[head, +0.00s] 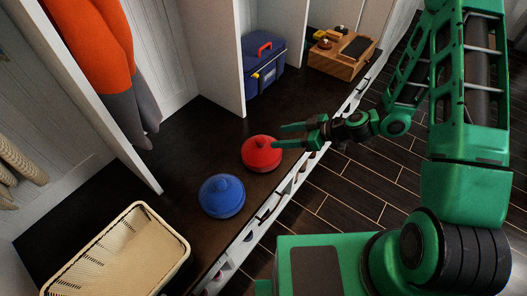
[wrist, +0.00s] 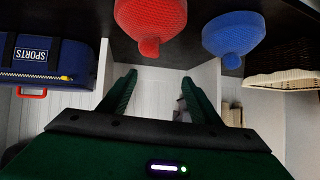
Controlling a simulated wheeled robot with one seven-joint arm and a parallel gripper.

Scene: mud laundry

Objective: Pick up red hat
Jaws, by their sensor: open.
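The red hat (head: 262,154) sits on the dark bench top, just behind a blue hat (head: 222,195). In the wrist view the red hat (wrist: 150,22) is at the top centre, beyond the fingertips. My gripper (head: 282,135) is open, its fingers pointing left at the right side of the red hat. In the head view the fingertips overlap or come close to the hat's edge; I cannot tell whether they touch. In the wrist view the open fingers (wrist: 158,82) have nothing between them.
The blue hat also shows in the wrist view (wrist: 233,35). A cream wicker basket (head: 120,255) stands at the front left. A blue sports bag (head: 262,68) and a wooden box (head: 340,55) fill cubbies at the back. An orange jacket (head: 90,40) hangs at left. White dividers rise from the bench.

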